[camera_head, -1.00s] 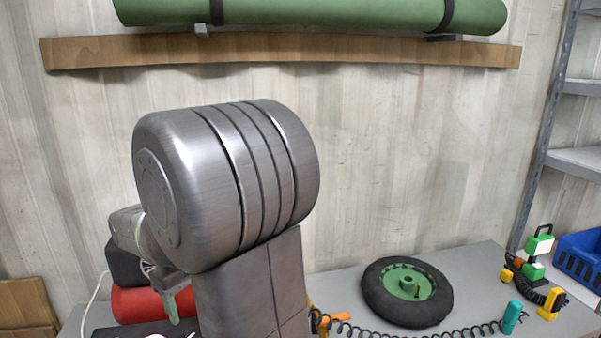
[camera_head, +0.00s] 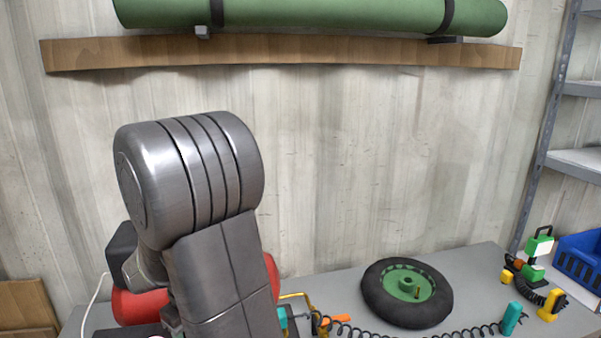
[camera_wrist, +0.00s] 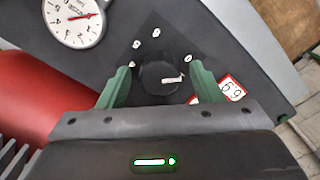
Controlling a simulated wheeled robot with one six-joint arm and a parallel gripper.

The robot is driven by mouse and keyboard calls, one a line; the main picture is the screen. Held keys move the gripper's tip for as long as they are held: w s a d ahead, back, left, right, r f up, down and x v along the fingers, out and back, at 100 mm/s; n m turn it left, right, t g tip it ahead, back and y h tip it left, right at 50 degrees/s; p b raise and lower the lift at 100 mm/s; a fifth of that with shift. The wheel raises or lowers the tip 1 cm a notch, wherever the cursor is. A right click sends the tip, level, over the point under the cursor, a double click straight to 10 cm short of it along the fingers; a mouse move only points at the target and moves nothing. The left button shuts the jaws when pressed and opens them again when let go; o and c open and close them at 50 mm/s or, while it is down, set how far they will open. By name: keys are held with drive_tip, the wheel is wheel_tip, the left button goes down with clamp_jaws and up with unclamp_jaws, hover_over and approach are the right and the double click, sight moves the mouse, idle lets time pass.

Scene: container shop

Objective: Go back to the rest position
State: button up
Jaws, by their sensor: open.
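My gripper (camera_wrist: 158,88) shows in the wrist view with its two green fingers spread wide apart and nothing held between them. Below the fingers is a dark panel with a black round knob and several small white labels around it. A white dial gauge (camera_wrist: 75,20) with a red needle is at the upper left of that view. A red and white number tag (camera_wrist: 231,88) lies partly behind the right finger. In the head view my arm hides the gripper.
A red cylinder (camera_head: 130,308) lies behind my arm. A black wheel with a green hub (camera_head: 407,292) lies on the grey bench (camera_head: 475,262). A coiled black cord, a teal handle (camera_head: 512,318), a green lamp (camera_head: 537,248) and a blue bin (camera_head: 580,258) are at the right.

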drive_tip(key=m+p, duration=0.1)
drive_tip(key=m, duration=0.5)
drive_tip(key=shift+r, duration=0.2)
drive_tip(key=m+p, duration=0.1)
drive_tip(key=m, duration=0.6)
drive_tip(key=shift+p, duration=0.3)
drive_tip(key=shift+r+b, duration=0.35)
drive_tip(key=shift+r, duration=2.45)
drive_tip(key=shift+r, duration=0.1)
